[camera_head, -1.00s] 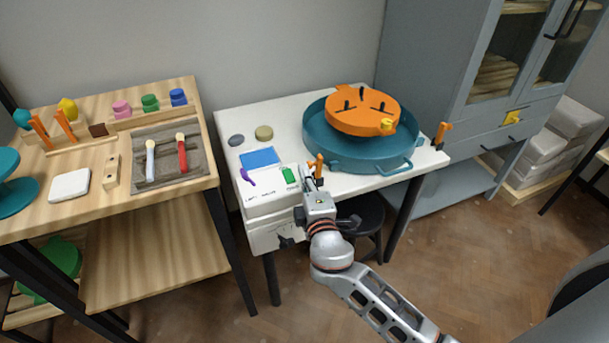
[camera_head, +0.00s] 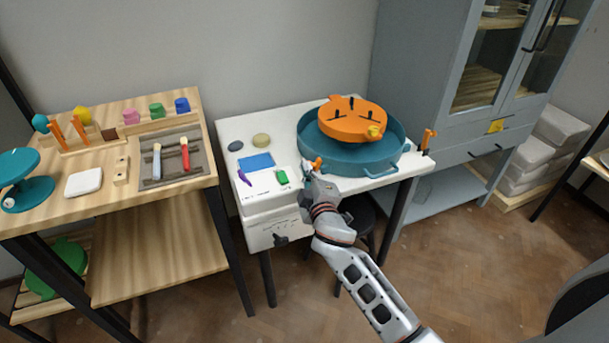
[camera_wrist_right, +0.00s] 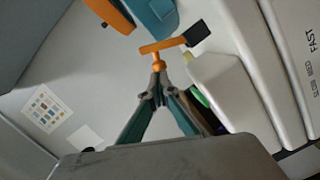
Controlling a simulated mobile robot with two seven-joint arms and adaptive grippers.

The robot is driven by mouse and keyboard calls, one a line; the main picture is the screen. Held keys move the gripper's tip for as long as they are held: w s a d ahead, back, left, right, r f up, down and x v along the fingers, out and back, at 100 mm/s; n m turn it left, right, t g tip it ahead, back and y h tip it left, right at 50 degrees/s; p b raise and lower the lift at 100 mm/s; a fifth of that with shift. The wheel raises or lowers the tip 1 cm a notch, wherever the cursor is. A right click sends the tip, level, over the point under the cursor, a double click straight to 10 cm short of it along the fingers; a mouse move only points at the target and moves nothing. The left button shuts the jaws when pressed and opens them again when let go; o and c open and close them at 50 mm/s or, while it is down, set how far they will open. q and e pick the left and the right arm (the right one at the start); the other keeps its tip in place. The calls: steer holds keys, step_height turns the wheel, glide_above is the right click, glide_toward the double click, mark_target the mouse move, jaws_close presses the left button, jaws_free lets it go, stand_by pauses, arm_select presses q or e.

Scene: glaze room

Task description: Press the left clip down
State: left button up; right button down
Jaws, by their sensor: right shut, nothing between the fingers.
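The left clip (camera_head: 317,163) is a small orange lever at the front of the white table, beside the teal basin. In the right wrist view the clip (camera_wrist_right: 161,47) shows an orange bar with a black end and a rounded orange knob. My right gripper (camera_head: 308,172) is at this clip. In the wrist view its closed fingertips (camera_wrist_right: 159,82) meet at the knob, seemingly touching it, with nothing held between them. The gripper partly hides the clip's lower part in the head view. The similar right clip (camera_head: 428,140) stands upright at the basin's right. My left gripper is out of view.
The teal basin (camera_head: 345,157) holds an orange round piece (camera_head: 352,120). A blue panel (camera_head: 256,162), a green piece (camera_head: 282,177) and a purple piece (camera_head: 244,178) lie left of my gripper. A wooden workbench (camera_head: 150,235) stands further left, a grey cabinet (camera_head: 425,75) behind right.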

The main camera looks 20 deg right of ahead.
mark_target(321, 163)
steer(key=d+m+p, duration=0.1)
steer(key=d+r+m+p, duration=0.1)
steer(key=m+p, duration=0.1)
steer(key=shift+w+d+y, duration=0.2)
steer(key=shift+d+y, duration=0.1)
steer(key=d+m+p, duration=0.1)
steer(key=m+p, duration=0.1)
steer(key=p, duration=0.1)
steer(key=shift+d+f+m+g+y, duration=0.2)
steer(key=shift+d+m+g+y, duration=0.1)
steer(key=shift+d+m, duration=0.1)
steer(key=d+m+p, duration=0.1)
steer(key=m+p, duration=0.1)
steer(key=shift+d+f+y+p, duration=0.3)
steer(key=shift+d+f, duration=0.05)
steer(key=shift+f, duration=0.05)
steer(key=shift+f+m, duration=0.3)
steer(key=shift+f, duration=0.05)
steer(key=shift+r, duration=0.4)
arm_select(q)
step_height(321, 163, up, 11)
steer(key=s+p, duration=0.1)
steer(key=p, duration=0.3)
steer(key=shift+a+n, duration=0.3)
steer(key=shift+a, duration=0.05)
arm_select(e)
steer(key=s+r, duration=0.5)
steer(key=s, duration=0.5)
steer(key=shift+d, duration=0.2)
